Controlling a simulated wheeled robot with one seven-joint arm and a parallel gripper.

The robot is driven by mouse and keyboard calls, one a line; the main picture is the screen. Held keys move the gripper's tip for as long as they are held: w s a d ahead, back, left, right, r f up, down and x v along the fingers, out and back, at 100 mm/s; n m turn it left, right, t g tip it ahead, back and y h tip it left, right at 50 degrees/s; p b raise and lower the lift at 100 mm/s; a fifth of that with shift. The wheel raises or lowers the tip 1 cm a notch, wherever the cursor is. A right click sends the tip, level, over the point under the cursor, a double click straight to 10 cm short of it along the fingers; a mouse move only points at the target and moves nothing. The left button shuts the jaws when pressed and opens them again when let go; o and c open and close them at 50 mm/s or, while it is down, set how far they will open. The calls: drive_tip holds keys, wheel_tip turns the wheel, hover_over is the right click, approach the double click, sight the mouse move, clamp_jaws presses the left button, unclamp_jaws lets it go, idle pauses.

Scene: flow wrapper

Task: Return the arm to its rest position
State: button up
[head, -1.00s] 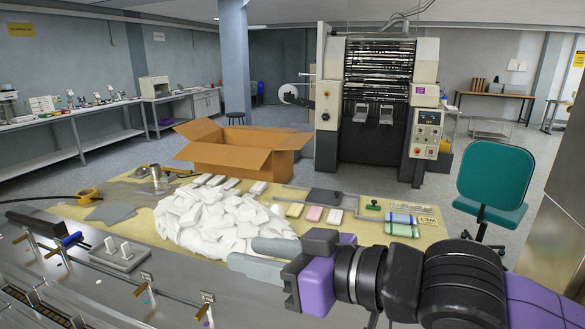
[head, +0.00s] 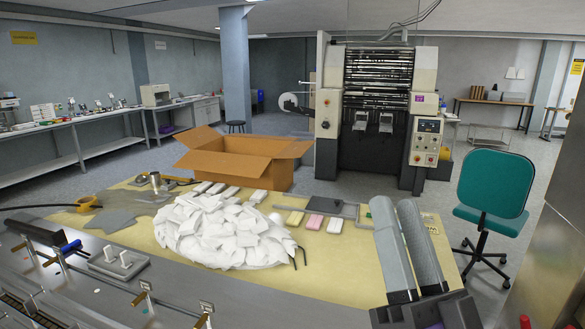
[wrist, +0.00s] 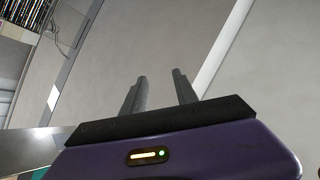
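My gripper (head: 395,202) is at the lower right of the head view, with its two grey fingers pointing up above the table's right part. In the wrist view my gripper (wrist: 160,76) shows a clear gap between the fingers and nothing held. That view faces the ceiling and upper wall, with no object near the fingers. My purple wrist body shows below the fingers. The rest of the arm is out of view or hidden.
A heap of white packets (head: 222,230) lies on the yellow mat (head: 330,275) left of my gripper. An open cardboard box (head: 240,160) stands behind it. Metal machinery (head: 90,295) lines the front left. A teal chair (head: 495,185) stands right.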

drive_tip(key=s+d+f+m+g+h, duration=0.1)
drive_tip(key=s+d+f+g+h, duration=0.25)
drive_tip(key=f, duration=0.55)
drive_tip(key=s+d+f+m+g+h, duration=0.1)
drive_tip(key=s+d+f+h, duration=0.25)
drive_tip(key=s+f, duration=0.4)
drive_tip(key=s+d+f+n+g+y, duration=0.1)
drive_tip(key=s+f+n+g, duration=0.4)
drive_tip(key=s+f, duration=1.2)
drive_tip(key=shift+s+f+g+y, duration=0.3)
drive_tip(key=shift+s+g+y, duration=0.5)
drive_tip(key=shift+s, duration=0.35)
drive_tip(key=shift+d, duration=0.1)
